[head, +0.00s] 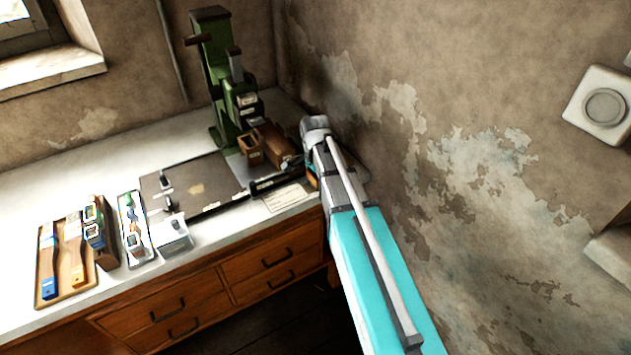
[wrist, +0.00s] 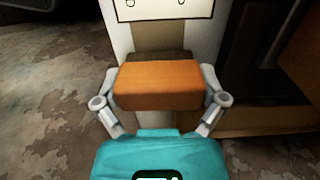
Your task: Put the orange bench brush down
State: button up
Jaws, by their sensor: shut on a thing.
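The orange bench brush (wrist: 158,88) shows in the wrist view as an orange block, with a dark brown strip behind its far edge. My gripper (wrist: 160,80) is shut on it, with one grey finger against each end. In the head view the end of my arm is over the right end of the bench, beside the wall. There my gripper and the brush are mostly hidden behind my arm. I cannot tell whether the brush touches a surface.
A brown box (head: 272,143) stands by the press. The back left of the bench is clear.

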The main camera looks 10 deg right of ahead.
jog(key=shift+f, duration=0.2)
jog(key=o, duration=0.7)
jog(key=shift+r, duration=0.15)
notch_tip(320, 180, up, 12)
jog(key=p, duration=1.2)
jog(key=shift+s, duration=0.1)
dwell(0.5)
